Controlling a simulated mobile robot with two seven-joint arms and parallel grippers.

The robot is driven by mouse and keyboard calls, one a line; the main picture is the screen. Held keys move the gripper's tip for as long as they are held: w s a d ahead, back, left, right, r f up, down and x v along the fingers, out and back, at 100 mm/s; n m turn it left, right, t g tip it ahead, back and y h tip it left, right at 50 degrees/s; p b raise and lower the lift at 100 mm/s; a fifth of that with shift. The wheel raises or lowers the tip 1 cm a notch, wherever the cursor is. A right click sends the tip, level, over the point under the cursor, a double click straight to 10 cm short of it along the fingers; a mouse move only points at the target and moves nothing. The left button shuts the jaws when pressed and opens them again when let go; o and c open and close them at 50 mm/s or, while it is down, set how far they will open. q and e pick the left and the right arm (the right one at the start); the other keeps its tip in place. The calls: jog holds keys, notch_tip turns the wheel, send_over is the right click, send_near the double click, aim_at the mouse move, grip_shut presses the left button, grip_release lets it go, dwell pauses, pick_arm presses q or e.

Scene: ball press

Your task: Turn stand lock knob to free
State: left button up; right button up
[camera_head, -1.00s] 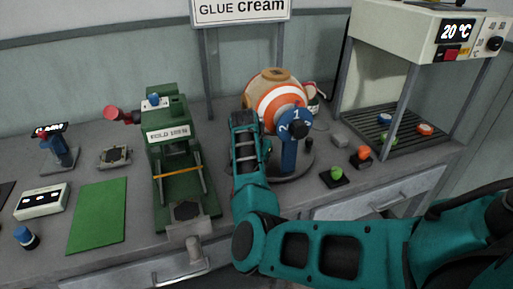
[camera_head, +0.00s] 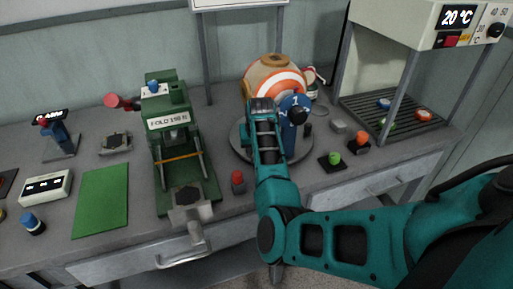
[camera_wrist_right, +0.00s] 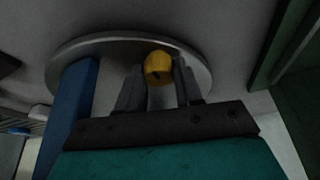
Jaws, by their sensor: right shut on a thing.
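In the right wrist view the round base plate (camera_wrist_right: 75,55) shows with the stand's blue post (camera_wrist_right: 72,115) at left. A small yellow knob (camera_wrist_right: 158,66) sits between the fingers of my right gripper (camera_wrist_right: 160,82), which is shut on it. In the head view my right forearm and wrist reach in front of the stand and hide the fingers and the knob. My left gripper is in neither view.
A green press (camera_head: 165,120) stands left of my arm, with a red-topped button (camera_head: 237,181) between them. Green (camera_head: 333,160) and orange (camera_head: 360,141) buttons lie to the right. A heater rack (camera_head: 385,115) with coloured discs is at the back right.

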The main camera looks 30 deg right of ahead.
jog(key=o, duration=1)
jog(key=shift+o, duration=0.2)
jog(key=shift+m, duration=0.3)
